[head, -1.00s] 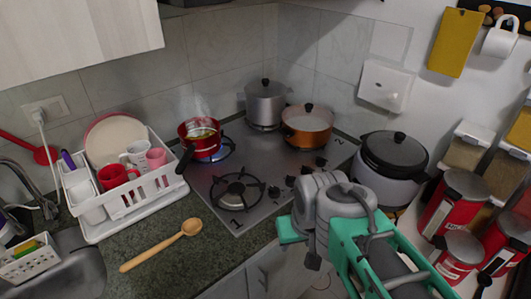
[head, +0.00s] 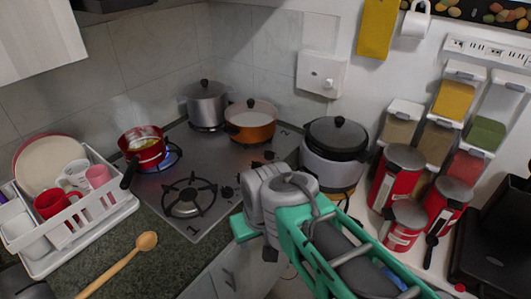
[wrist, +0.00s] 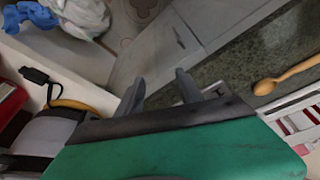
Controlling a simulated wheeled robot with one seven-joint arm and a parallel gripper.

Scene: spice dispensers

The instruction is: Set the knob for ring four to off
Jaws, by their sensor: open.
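The gas hob (head: 215,165) is a steel plate in the corner. Several dark knobs (head: 228,191) run along its right side, some partly hidden by my arm. Which knob belongs to ring four is too small to read. A blue flame (head: 172,158) burns under a red pot (head: 143,150) on the left ring. The front ring (head: 189,194) is bare and shows no flame. My gripper (wrist: 160,88) is open and empty in the wrist view, above the floor and cabinet fronts, away from the knobs.
A silver pot (head: 207,105) and a copper pot (head: 250,124) stand on the back rings. A rice cooker (head: 335,155) stands right of the hob. Red canisters (head: 393,178) stand farther right. A dish rack (head: 100,215) and wooden spoon (head: 120,262) lie left.

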